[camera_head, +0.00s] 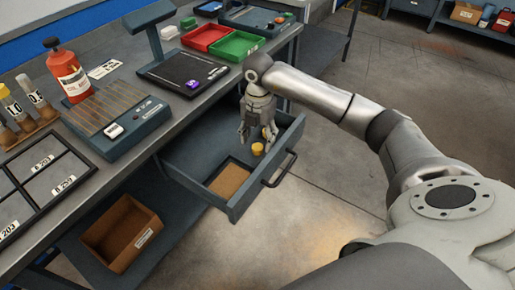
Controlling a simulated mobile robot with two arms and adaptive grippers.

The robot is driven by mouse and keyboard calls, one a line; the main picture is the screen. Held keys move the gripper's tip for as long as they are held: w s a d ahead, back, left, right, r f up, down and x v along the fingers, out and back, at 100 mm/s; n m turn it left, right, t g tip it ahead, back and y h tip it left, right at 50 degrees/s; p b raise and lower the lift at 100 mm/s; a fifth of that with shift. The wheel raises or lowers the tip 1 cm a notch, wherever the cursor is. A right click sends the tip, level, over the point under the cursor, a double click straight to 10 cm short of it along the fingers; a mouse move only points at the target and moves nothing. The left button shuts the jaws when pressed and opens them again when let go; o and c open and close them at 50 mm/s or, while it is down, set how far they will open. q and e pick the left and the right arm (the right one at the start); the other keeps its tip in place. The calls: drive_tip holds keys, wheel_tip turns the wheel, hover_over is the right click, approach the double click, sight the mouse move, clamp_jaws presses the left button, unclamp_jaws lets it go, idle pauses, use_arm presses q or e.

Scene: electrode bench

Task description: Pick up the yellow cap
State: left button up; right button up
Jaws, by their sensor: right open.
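The yellow cap (257,149) lies in the open drawer (190,165) under the bench. My right gripper (257,136) points down into the drawer with its fingers spread, just behind and above the cap. The gripper is open and looks empty; I cannot tell whether a fingertip touches the cap. A second small yellowish patch shows beside the right-hand finger, partly hidden by it. My left gripper is not in view.
The drawer's front has a dark handle (280,170), and a brown pad (229,181) lies inside. A brown bin (122,232) sits on the lower shelf. On the bench stand a red bottle (68,76), a red tray (205,37) and a green tray (237,46).

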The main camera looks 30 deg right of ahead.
sight(257, 146)
wheel_tip(257, 146, down, 4)
drive_tip(key=shift+w+r, duration=0.1)
drive_tip(key=shift+r, duration=0.1)
drive_tip(key=c, duration=0.8)
drive_tip(key=shift+r, duration=0.15)
